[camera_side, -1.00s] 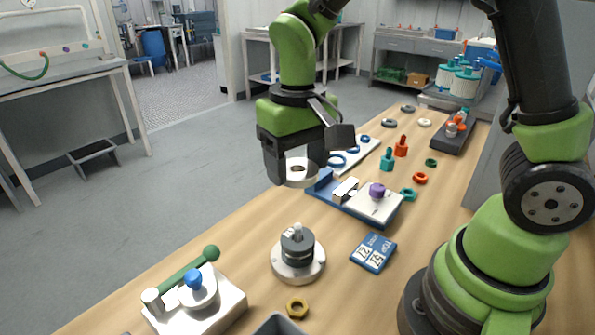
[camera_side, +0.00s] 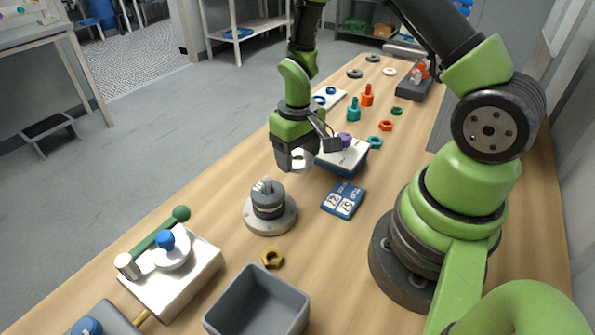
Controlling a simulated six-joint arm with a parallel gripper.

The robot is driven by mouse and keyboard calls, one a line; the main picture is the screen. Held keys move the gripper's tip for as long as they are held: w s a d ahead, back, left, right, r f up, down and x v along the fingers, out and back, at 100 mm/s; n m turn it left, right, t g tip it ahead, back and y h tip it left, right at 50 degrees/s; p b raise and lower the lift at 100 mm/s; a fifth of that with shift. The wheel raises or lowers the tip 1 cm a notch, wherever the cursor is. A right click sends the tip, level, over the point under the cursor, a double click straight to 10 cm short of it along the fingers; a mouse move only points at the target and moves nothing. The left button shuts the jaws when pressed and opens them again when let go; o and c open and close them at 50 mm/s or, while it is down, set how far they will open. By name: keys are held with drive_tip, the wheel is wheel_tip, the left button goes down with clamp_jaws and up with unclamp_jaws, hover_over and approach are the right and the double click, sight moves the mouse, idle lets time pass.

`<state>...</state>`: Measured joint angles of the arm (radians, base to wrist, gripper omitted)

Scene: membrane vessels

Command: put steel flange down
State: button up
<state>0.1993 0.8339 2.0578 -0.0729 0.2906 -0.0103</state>
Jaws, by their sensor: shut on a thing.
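My gripper (camera_side: 294,162) is shut on the steel flange (camera_side: 303,159), a pale metal ring that shows between the fingers. Part of the flange is hidden by the fingers. It is held above the wooden table, just behind and to the right of a dark cylindrical fitting on a round steel base (camera_side: 270,213). Whether the flange touches anything is hard to tell, but it looks clear of the fitting.
A blue-based white fixture with a purple knob (camera_side: 344,154) stands close right of my gripper. A blue number card (camera_side: 343,200), a brass nut (camera_side: 272,258), a grey bin (camera_side: 258,304) and a white block with a green lever (camera_side: 172,268) lie nearer. Coloured fittings stand farther back.

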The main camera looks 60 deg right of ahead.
drive_tip(key=shift+f, duration=2.3)
drive_tip(key=shift+f, duration=0.15)
drive_tip(key=o, duration=0.8)
wheel_tip(320, 180, up, 12)
wheel_tip(320, 180, up, 12)
drive_tip(key=t, duration=0.3)
hover_over(297, 181)
drive_tip(key=s+a, duration=0.3)
drive_tip(key=a, duration=0.1)
drive_tip(key=s+a+r+m+t+y, duration=0.1)
drive_tip(key=s+a+r+t+y, duration=0.1)
drive_tip(key=s+a+r+t, duration=0.2)
drive_tip(key=s+r, duration=0.3)
drive_tip(key=s, duration=0.3)
drive_tip(key=shift+s+a, duration=0.15)
drive_tip(key=shift+s, duration=0.05)
